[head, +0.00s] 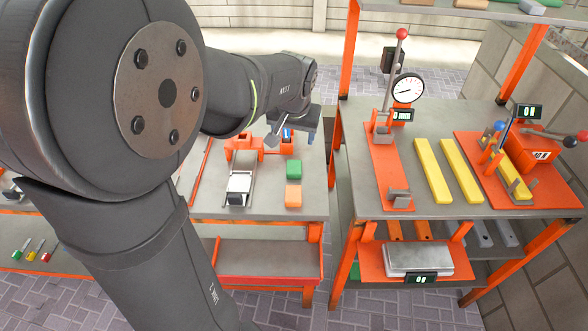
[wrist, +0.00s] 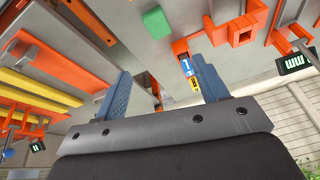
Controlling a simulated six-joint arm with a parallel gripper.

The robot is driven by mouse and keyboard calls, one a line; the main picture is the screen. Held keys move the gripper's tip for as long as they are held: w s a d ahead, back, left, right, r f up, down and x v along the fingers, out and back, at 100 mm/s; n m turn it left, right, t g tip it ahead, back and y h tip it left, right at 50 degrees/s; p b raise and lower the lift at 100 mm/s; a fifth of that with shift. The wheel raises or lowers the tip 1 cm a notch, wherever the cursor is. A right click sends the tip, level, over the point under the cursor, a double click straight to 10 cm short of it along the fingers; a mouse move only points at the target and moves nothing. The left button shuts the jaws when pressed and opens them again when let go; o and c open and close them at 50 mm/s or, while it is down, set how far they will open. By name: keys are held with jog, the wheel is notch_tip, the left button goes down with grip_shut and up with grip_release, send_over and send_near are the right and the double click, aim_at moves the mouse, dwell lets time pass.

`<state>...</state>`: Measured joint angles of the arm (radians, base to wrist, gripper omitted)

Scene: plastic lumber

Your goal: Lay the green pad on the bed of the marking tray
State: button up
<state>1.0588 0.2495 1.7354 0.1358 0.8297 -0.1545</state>
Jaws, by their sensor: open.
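The green pad (head: 293,169) is a small block on the left bench, behind an orange block (head: 293,196). The green pad also shows in the wrist view (wrist: 155,22), beyond my fingertips and apart from them. My gripper (head: 290,141) is over the back of this bench, partly hidden by my arm. In the wrist view my gripper (wrist: 161,66) has its fingers spread, with nothing held between them. I cannot tell for certain which fixture is the marking tray. An orange fixture with a metal channel (head: 240,172) stands left of the pad.
An orange holder with blue and yellow labels (wrist: 187,66) shows near my right finger. The right bench carries a dial gauge stand (head: 386,150), yellow bars (head: 433,170) and a lever clamp (head: 530,155). A red bin (head: 268,262) is below the left bench.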

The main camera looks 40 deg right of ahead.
jog(key=n, duration=0.2)
send_over(294, 166)
jog(key=s+a, duration=0.2)
jog(key=f, duration=1.1)
jog(key=shift+w+d+f, duration=0.15)
jog(key=shift+d+f, duration=0.05)
jog(key=shift+f, duration=0.1)
jog(key=shift+x, duration=2.55)
jog(key=shift+c, duration=0.3)
jog(key=c, duration=1)
